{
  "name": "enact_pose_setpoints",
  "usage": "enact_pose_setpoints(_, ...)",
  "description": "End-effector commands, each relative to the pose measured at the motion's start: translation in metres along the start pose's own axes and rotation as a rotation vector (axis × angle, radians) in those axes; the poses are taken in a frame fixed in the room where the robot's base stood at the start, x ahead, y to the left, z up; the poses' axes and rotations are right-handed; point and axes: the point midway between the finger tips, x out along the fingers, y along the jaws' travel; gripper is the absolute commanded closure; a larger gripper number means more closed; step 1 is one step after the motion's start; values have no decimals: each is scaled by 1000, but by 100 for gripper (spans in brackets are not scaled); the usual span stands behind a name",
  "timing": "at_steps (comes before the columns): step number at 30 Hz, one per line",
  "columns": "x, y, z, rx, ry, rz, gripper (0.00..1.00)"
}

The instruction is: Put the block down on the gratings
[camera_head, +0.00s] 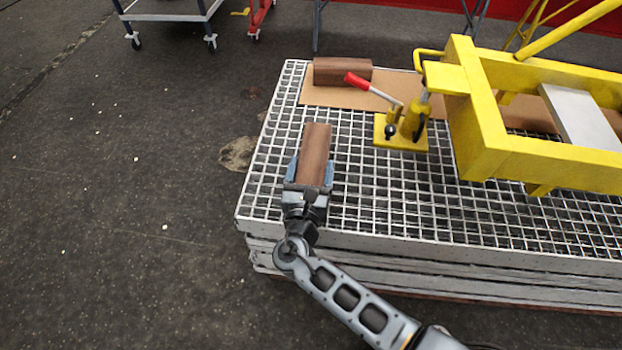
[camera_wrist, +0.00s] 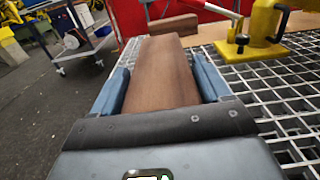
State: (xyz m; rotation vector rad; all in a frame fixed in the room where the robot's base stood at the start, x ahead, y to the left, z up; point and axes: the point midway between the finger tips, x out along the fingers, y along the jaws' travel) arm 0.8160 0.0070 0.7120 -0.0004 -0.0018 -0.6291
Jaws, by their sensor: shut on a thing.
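A brown wooden block (camera_head: 315,152) is held in my gripper (camera_head: 310,171), with a blue finger on each side of it. The block also shows in the wrist view (camera_wrist: 163,70), pointing away from my gripper (camera_wrist: 163,92). It is over the left part of the metal gratings (camera_head: 350,205), a stack with an open grid on top. I cannot tell whether the block touches the grid. The gratings also show in the wrist view (camera_wrist: 278,85) on the right.
A second wooden block (camera_head: 342,70) lies on a cardboard sheet (camera_head: 318,94) at the back. A yellow jack (camera_head: 402,135) with a red handle (camera_head: 357,81) stands right of the held block. A yellow boom frame (camera_head: 480,140) fills the right. Grid in front is clear.

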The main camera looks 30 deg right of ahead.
Motion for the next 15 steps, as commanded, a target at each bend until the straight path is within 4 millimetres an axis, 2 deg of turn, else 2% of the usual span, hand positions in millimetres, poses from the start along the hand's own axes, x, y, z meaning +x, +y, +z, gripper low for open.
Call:
enact_pose_setpoints(7, 0, 1, -31, -2, -2, 1, 79)
enact_pose_setpoints(15, 0, 1, -37, 1, -3, 1, 79)
